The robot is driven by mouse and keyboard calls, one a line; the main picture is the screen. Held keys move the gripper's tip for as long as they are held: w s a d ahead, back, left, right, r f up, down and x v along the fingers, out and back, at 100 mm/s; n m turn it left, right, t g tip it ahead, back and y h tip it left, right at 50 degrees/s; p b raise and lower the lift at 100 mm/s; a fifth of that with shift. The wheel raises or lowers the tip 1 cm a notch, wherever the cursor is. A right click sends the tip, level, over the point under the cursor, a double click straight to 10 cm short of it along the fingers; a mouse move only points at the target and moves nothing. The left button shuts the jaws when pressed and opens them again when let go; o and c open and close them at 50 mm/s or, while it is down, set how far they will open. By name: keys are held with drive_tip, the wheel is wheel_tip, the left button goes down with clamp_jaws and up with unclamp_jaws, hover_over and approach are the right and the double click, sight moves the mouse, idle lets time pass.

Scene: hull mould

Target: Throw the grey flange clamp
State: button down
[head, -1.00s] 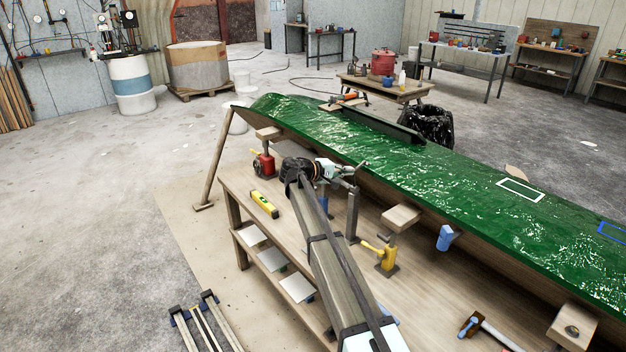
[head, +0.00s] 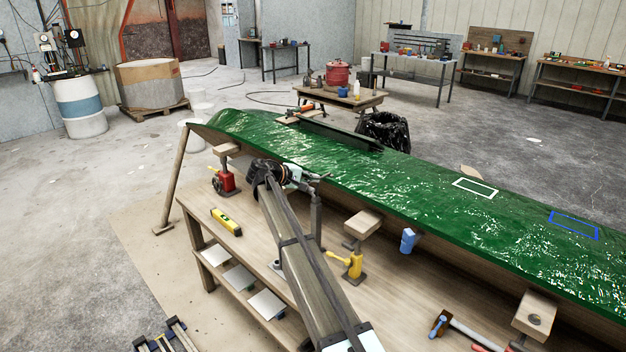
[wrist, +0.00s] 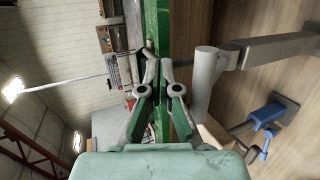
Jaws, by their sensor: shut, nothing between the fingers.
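The grey flange clamp appears to be the grey post (head: 316,222) standing on the bench beside the hull's near edge. In the wrist view its thick round grey body (wrist: 204,80) is just right of my fingers, with a grey bar running off to the right. My gripper (head: 326,177) is shut and empty, at the top of the post, close to the green hull (head: 400,190). In the wrist view the fingertips (wrist: 152,62) lie beside the grey body; whether they touch it is unclear. My arm hides part of the bench around the post.
A red clamp (head: 224,182) stands left and a yellow one (head: 353,264) right of the post. A blue clamp (wrist: 265,122) shows in the wrist view.

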drive_tip(key=shift+a, duration=0.1)
drive_tip(key=r+b+v, duration=0.1)
drive_tip(key=b+v, duration=0.2)
drive_tip(key=v, duration=1.1)
drive_tip(key=shift+w+d, duration=0.2)
drive_tip(key=shift+d, duration=0.05)
